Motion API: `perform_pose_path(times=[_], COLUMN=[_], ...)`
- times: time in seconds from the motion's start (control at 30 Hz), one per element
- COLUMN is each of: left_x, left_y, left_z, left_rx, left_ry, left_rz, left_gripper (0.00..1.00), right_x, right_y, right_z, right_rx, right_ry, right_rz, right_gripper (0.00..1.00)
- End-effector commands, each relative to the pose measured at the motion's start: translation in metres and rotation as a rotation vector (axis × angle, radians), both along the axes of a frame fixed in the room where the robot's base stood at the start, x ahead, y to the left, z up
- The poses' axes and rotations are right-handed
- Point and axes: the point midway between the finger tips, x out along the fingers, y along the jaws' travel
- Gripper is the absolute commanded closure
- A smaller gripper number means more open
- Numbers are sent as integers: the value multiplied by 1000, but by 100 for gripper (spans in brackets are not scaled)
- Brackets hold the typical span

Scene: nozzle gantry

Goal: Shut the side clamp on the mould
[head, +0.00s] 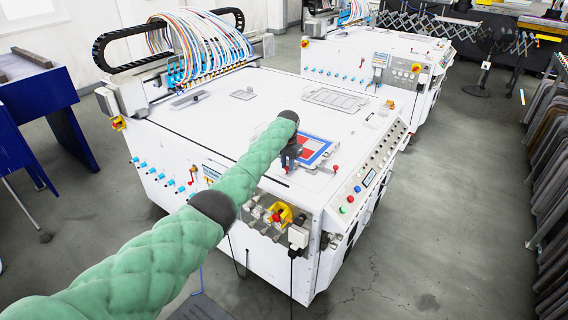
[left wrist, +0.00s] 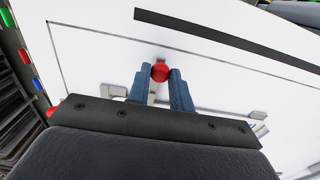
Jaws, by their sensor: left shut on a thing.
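The mould (head: 319,146), a flat frame with red, white and blue areas, lies on the white machine top. My left gripper (head: 288,164) is at its left edge and partly covers it. In the left wrist view, the two blue fingers (left wrist: 160,82) are closed around a red ball knob (left wrist: 160,72), which looks like the side clamp's handle end. The rest of that clamp is mostly hidden by the gripper. A second red knob (head: 335,169) stands at the mould's near right side. My right gripper is in neither view.
The white machine top (head: 225,115) is mostly flat and clear. A recessed panel (head: 335,98) lies behind the mould. A button panel (head: 370,178) runs along the right edge. Hoses and a cable chain (head: 170,28) rise at the back left.

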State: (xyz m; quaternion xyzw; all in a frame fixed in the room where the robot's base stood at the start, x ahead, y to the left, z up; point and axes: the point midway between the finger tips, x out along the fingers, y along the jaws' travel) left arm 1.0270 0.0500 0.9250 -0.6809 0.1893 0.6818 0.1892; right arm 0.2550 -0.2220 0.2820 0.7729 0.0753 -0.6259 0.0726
Motion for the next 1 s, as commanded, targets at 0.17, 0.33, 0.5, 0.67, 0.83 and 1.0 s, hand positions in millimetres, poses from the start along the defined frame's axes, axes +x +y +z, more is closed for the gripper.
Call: perform_pose_path(times=[0.17, 0.33, 0.5, 0.67, 0.83, 1.0], left_x=[1, 1, 1, 0, 0, 1], left_y=[-2, -2, -2, -2, -1, -1], left_z=[2, 2, 2, 1, 1, 8], left_rx=[-1, -1, -2, -2, -1, -2], left_ry=[-4, -4, -3, -3, -2, -3], left_rz=[10, 10, 10, 10, 10, 10], left_gripper=[100, 100, 71, 57, 57, 57], right_x=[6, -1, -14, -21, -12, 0], right_y=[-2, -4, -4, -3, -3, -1], right_z=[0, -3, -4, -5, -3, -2], right_rx=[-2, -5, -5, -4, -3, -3], right_ry=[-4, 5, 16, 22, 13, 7], right_rz=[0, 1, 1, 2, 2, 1], right_gripper=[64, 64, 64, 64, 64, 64])
